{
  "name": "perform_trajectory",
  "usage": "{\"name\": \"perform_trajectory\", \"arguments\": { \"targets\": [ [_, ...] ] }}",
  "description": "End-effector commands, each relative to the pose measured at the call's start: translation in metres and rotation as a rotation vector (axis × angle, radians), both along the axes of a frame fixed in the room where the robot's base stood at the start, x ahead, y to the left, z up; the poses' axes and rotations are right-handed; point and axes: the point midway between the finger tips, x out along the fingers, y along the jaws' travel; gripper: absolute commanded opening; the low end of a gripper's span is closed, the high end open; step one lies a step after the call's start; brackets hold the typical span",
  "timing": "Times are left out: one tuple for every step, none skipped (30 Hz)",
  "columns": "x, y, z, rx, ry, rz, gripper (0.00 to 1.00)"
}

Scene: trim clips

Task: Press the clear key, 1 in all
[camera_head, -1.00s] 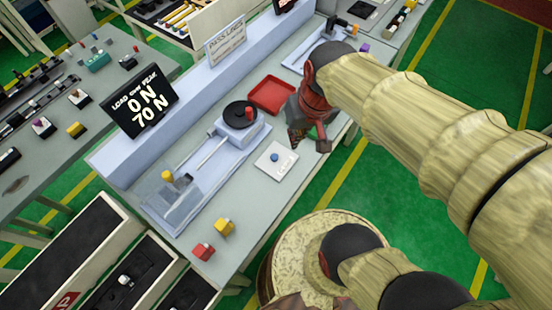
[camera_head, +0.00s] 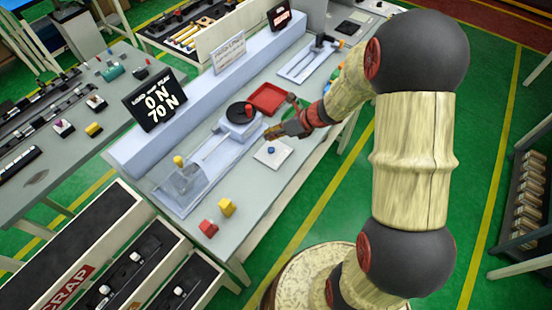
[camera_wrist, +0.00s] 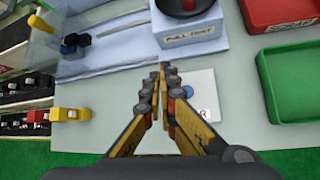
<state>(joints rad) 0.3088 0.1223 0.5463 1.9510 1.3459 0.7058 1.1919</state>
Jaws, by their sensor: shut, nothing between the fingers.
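The clear key is a round blue button (camera_head: 271,150) on a white plate (camera_head: 264,159) at the bench's front edge. My gripper (camera_head: 271,133) is shut and empty, its fingertips just behind the key in the head view. In the wrist view, my gripper (camera_wrist: 163,67) points toward the bench, and the blue button (camera_wrist: 187,91) shows just right of the fingers. The fingers hide part of the white plate (camera_wrist: 206,84) and most of its label. I cannot tell the fingertips' height above the bench. The display (camera_head: 152,98) reads 0 N and 70 N.
The pull-test fixture (camera_head: 235,128) with a red knob stands behind and left of the plate. A red tray (camera_head: 267,98) lies behind; a green tray (camera_wrist: 290,80) is right of the fingers. Yellow (camera_head: 226,207) and red (camera_head: 208,228) blocks sit at the bench's near end.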

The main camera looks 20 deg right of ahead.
Motion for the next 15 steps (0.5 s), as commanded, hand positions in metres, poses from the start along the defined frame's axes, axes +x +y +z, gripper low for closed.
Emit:
{"name": "perform_trajectory", "arguments": {
  "targets": [
    [0.013, -0.004, 0.006, 0.043, 0.018, -0.094, 0.0],
    [0.02, -0.007, 0.009, 0.069, 0.033, -0.15, 0.0],
    [0.027, -0.01, 0.013, 0.103, 0.051, -0.217, 0.0],
    [0.03, -0.011, 0.015, 0.126, 0.065, -0.26, 0.0],
    [0.033, -0.012, 0.016, 0.146, 0.08, -0.297, 0.0],
    [0.034, -0.013, 0.016, 0.17, 0.1, -0.337, 0.0],
    [0.035, -0.014, 0.016, 0.183, 0.113, -0.36, 0.0],
    [0.035, -0.014, 0.016, 0.194, 0.124, -0.379, 0.0],
    [0.035, -0.015, 0.016, 0.205, 0.137, -0.397, 0.0],
    [0.035, -0.015, 0.016, 0.211, 0.144, -0.408, 0.0],
    [0.035, -0.015, 0.016, 0.216, 0.15, -0.416, 0.0],
    [0.035, -0.015, 0.016, 0.222, 0.157, -0.424, 0.0],
    [0.035, -0.015, 0.016, 0.224, 0.159, -0.428, 0.0],
    [0.034, -0.015, 0.016, 0.225, 0.161, -0.43, 0.0],
    [0.034, -0.015, 0.016, 0.227, 0.163, -0.432, 0.0]
  ]
}}
